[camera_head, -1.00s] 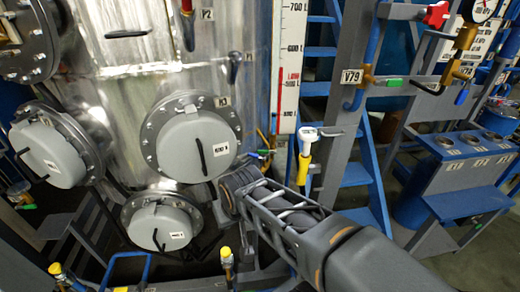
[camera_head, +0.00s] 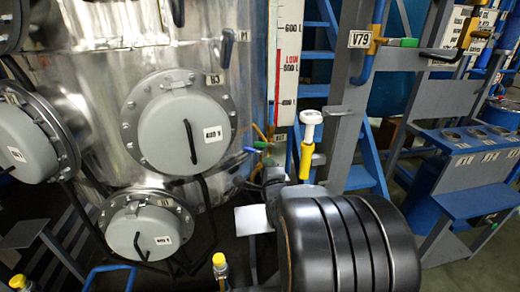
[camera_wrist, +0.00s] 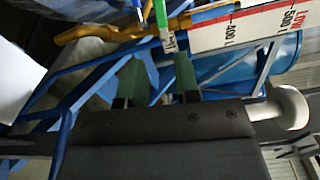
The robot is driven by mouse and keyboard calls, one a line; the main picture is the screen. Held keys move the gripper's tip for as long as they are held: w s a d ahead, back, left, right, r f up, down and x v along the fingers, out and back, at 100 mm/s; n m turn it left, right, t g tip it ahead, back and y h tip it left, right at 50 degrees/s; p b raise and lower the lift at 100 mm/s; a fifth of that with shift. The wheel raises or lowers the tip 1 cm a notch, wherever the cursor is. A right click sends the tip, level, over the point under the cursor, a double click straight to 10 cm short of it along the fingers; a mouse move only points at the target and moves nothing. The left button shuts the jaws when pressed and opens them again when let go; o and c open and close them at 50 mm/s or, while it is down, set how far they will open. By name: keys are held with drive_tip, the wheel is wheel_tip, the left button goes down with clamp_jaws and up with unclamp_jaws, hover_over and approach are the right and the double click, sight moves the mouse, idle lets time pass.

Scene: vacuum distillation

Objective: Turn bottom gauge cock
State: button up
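The level gauge board (camera_head: 287,60), white with a red scale, stands beside the steel tank. At its bottom end are the brass-coloured pipe of the gauge cock (camera_head: 259,131) and small green and blue handles (camera_head: 262,145). In the wrist view the brass pipe (camera_wrist: 110,30) runs across the top, with a blue handle (camera_wrist: 160,12) and a green handle (camera_wrist: 168,42) near the board's end (camera_wrist: 235,28). My gripper (camera_wrist: 158,68) is open and empty, its two green fingers apart and pointing towards the green handle, just short of it. The head view hides the fingers behind my arm.
A yellow fitting with a white head (camera_head: 307,150) stands close to my arm; its white head (camera_wrist: 287,108) is right of my gripper. The tank's round hatches (camera_head: 185,130) lie left. Blue steps (camera_head: 360,177) and a grey post (camera_head: 350,100) stand right.

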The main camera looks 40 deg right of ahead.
sight(260, 145)
drive_tip(key=p+x, duration=0.2)
drive_tip(key=x, duration=1.1)
drive_tip(key=shift+w+d+p, duration=0.1)
drive_tip(key=shift+w+p, duration=0.05)
drive_tip(key=shift+p, duration=0.15)
clamp_jaws()
